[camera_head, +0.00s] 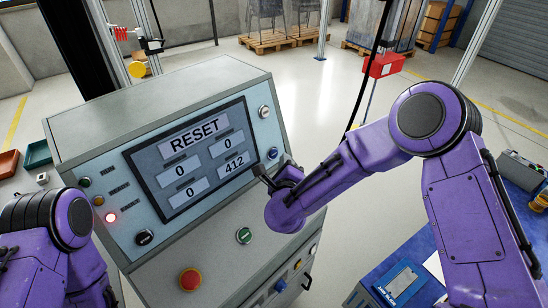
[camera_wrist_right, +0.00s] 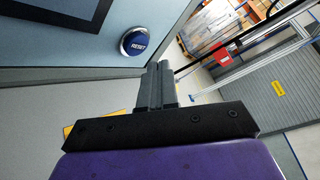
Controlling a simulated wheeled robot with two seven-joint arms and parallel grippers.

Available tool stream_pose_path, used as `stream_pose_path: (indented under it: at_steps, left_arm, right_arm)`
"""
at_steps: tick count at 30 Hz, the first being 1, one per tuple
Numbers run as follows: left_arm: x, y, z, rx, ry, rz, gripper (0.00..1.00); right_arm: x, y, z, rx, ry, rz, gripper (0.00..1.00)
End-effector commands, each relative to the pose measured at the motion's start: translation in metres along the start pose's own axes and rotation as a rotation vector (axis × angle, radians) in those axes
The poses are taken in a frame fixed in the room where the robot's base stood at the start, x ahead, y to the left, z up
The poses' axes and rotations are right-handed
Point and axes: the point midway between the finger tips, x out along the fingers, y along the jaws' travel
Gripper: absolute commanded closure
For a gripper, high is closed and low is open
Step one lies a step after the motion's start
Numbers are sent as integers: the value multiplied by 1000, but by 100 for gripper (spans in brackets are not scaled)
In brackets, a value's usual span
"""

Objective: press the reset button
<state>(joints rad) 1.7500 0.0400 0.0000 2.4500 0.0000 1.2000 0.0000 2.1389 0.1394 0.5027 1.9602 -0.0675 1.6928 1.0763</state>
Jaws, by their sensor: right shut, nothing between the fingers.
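The reset button (camera_wrist_right: 136,42) is a round blue button marked RESET on the panel in the right wrist view. In the head view it is the small blue button (camera_head: 272,153) at the lower right of the screen. My right gripper (camera_head: 259,171) is shut and empty, just below and left of that button in the head view. In the wrist view its closed fingers (camera_wrist_right: 156,72) point toward the panel, to the right of and below the button, with a visible gap. My left arm shows at the lower left; its gripper is out of view.
The grey console (camera_head: 165,85) has a screen (camera_head: 190,150) reading RESET, zeros and 412. A green button (camera_head: 244,235), a red mushroom button (camera_head: 190,279) and a black knob (camera_head: 144,237) sit nearby.

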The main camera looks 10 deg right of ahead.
Motion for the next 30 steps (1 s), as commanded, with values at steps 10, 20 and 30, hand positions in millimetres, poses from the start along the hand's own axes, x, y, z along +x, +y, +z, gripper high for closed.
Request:
stream_pose_path:
  at_steps: [10,20,30]
  left_arm:
    - [5,0,2,0,0,0,100]
    - [5,0,2,0,0,0,100]
    - [5,0,2,0,0,0,100]
  right_arm:
    - [8,5,6,0,2,0,100]
    - [8,5,5,0,1,0,100]
    - [8,5,5,0,1,0,100]
